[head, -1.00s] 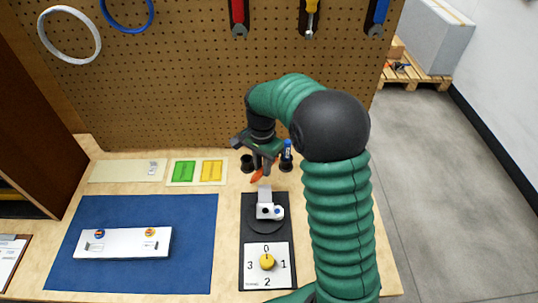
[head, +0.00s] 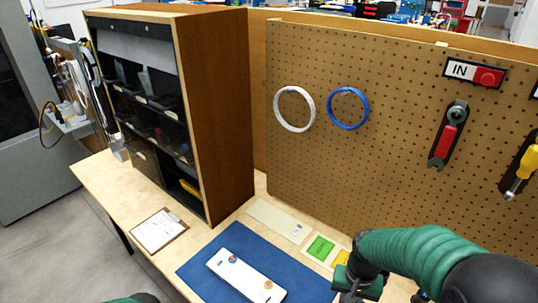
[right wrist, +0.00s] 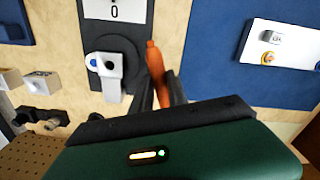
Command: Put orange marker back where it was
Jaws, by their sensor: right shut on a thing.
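The orange marker (right wrist: 155,62) is held between the dark fingers of my right gripper (right wrist: 158,90) in the right wrist view. Its tip end sticks out past the fingers, above the bench beside the black base plate. In the head view my right gripper (head: 355,284) is at the bottom edge, partly cut off, and the marker cannot be made out there. Dark cylindrical pieces (right wrist: 38,116), perhaps marker holders, are at the left of the right wrist view. My left gripper is not in view.
A white fixture (right wrist: 105,70) stands on the black plate near the marker. A blue mat (head: 212,262) carries a white panel (head: 243,277). A brown cabinet (head: 228,120) and clipboard (head: 160,231) are at left.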

